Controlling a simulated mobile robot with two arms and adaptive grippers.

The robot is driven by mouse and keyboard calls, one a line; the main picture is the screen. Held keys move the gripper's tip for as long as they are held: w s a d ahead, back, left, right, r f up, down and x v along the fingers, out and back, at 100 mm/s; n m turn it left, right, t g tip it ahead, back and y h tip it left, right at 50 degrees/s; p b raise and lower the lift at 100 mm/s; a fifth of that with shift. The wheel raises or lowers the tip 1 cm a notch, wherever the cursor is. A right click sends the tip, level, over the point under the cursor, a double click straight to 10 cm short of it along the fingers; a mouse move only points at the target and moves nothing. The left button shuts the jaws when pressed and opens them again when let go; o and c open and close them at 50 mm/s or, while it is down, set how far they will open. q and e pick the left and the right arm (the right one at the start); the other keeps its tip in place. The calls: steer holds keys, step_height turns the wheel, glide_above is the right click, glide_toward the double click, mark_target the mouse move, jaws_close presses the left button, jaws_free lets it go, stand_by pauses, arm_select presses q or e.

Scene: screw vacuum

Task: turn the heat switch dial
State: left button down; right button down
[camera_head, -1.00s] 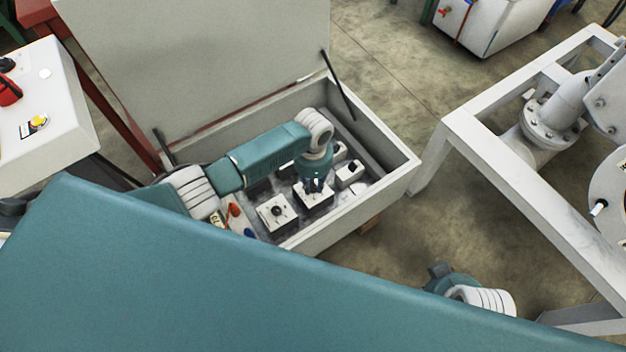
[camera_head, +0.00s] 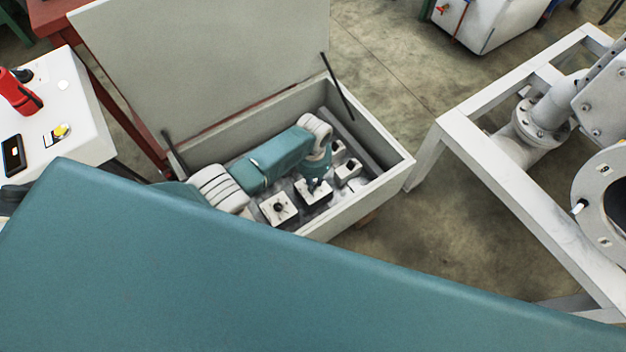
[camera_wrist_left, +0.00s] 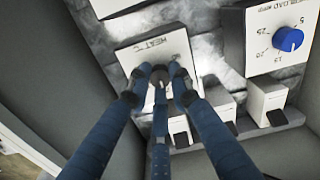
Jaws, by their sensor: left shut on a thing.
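The heat switch is a white block lettered "HEAT" (camera_wrist_left: 150,48) in the left wrist view, inside the open grey box. It also shows in the head view as a white block (camera_head: 313,197) under my left gripper. My left gripper (camera_wrist_left: 161,78) is shut on the dark dial of this block; the fingers close around it and hide most of it. In the head view my left gripper (camera_head: 317,184) reaches down into the box. My right gripper is not in view.
A block with a blue dial (camera_wrist_left: 288,39) stands beside the heat block. Another white block with a dark knob (camera_head: 279,208) sits in the box (camera_head: 385,185). The raised lid (camera_head: 205,65) stands behind. A white frame (camera_head: 530,205) is at right.

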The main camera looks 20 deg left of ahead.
arm_select(q)
steer(key=shift+d, duration=0.1)
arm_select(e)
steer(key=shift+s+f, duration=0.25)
arm_select(q)
steer(key=shift+w, duration=0.1)
steer(key=c, duration=1.6)
jaws_free()
steer(key=shift+o, duration=0.2)
step_height(320, 180, up, 12)
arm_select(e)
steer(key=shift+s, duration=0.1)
